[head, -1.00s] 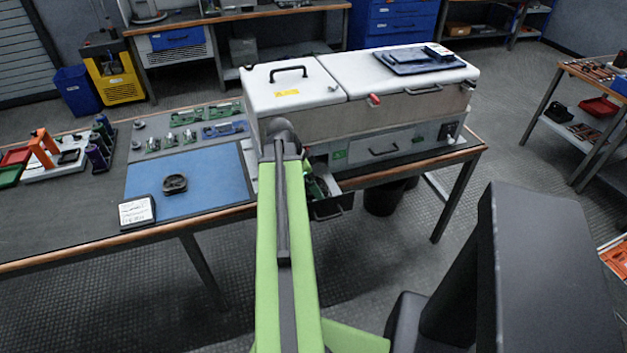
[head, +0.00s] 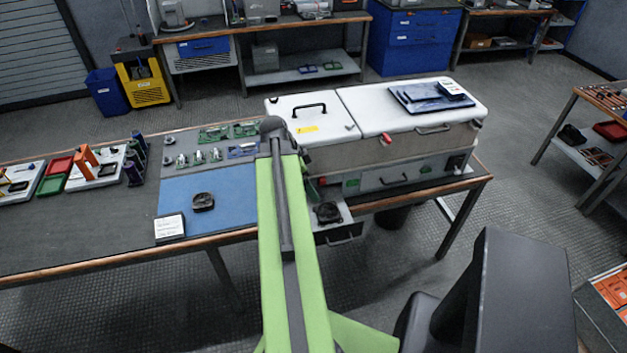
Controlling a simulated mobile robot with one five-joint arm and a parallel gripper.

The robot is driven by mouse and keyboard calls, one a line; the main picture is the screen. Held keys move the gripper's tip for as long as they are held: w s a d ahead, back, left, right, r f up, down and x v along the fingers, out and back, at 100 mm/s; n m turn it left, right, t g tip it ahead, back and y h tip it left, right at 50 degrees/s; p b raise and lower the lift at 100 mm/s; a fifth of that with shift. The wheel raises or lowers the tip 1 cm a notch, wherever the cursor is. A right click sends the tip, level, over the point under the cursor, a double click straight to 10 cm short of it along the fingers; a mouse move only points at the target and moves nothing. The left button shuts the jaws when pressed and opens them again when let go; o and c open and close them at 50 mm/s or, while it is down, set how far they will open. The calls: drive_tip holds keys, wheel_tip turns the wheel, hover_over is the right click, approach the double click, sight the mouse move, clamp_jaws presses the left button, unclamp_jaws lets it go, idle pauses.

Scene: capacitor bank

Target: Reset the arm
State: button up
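My green arm (head: 290,260) reaches from the bottom of the head view up to the workbench. Its dark rounded end (head: 271,125) shows just left of the white and grey cabinet (head: 385,135). My gripper's fingers do not show, so I cannot see whether it holds anything. An open drawer (head: 338,232) sticks out of the cabinet's lower left, just right of the arm. A dark round part (head: 327,212) lies in it.
A blue mat (head: 226,212) left of the arm bears a dark ring-shaped part (head: 203,202) and a white label block (head: 170,227). Circuit boards (head: 214,133) and small parts lie behind it. A dark tablet (head: 430,96) lies on the cabinet. Floor shows in front of the bench.

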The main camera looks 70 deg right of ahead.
drive_tip(key=shift+r, duration=0.1)
drive_tip(key=w+a+f+n+t, duration=0.1)
drive_tip(key=w+a+n+t, duration=0.2)
drive_tip(key=w+a+n, duration=1.5)
drive_tip(key=w+a+n+y, duration=0.1)
drive_tip(key=w+a+n, duration=0.2)
drive_tip(key=a, duration=0.8)
drive_tip(key=w+a+n+y, duration=0.1)
drive_tip(key=w+a+n, duration=0.2)
drive_tip(key=a, duration=0.8)
drive_tip(key=w+a+n, duration=0.4)
drive_tip(key=w+a, duration=0.1)
drive_tip(key=a, duration=0.6)
drive_tip(key=shift+w+a+f+t+y, duration=0.3)
drive_tip(key=shift+a+f+y, duration=0.05)
drive_tip(key=shift+f+y, duration=0.05)
